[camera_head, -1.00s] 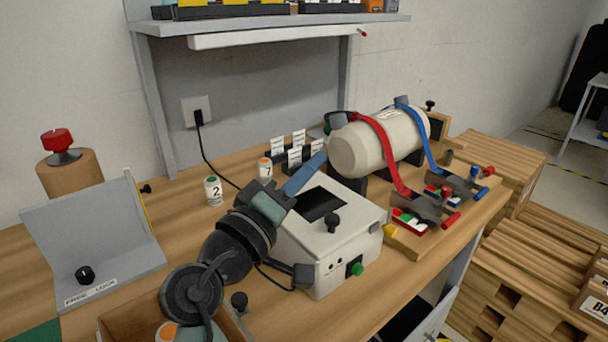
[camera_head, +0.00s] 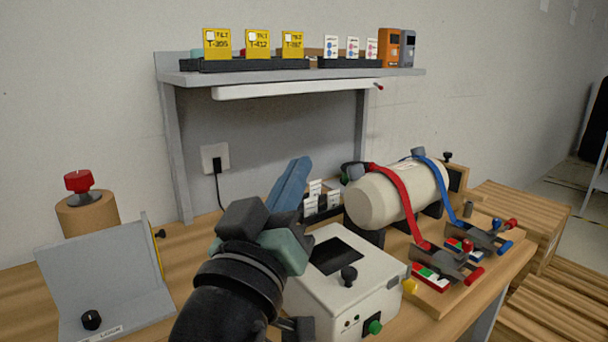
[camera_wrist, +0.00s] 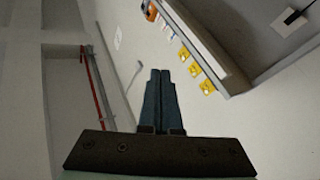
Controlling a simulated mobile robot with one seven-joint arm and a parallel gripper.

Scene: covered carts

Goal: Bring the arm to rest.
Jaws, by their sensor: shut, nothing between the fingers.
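My gripper (camera_head: 301,165) is in the middle of the head view, its blue fingers pointing up and slightly right. The fingers are shut with nothing between them. They are raised in front of the grey back panel under the shelf, above the white box (camera_head: 335,300) with a dark screen. In the wrist view my gripper (camera_wrist: 160,72) shows its two fingers side by side and touching, with no object at the tips. My dark arm rises from the bottom of the head view and hides part of the bench.
A shelf (camera_head: 300,78) with yellow tags (camera_head: 217,44) hangs behind. A white cylinder (camera_head: 385,200) with red and blue straps stands right of my gripper. A grey angled stand (camera_head: 105,270) and a red knob on a round block (camera_head: 87,215) are at left.

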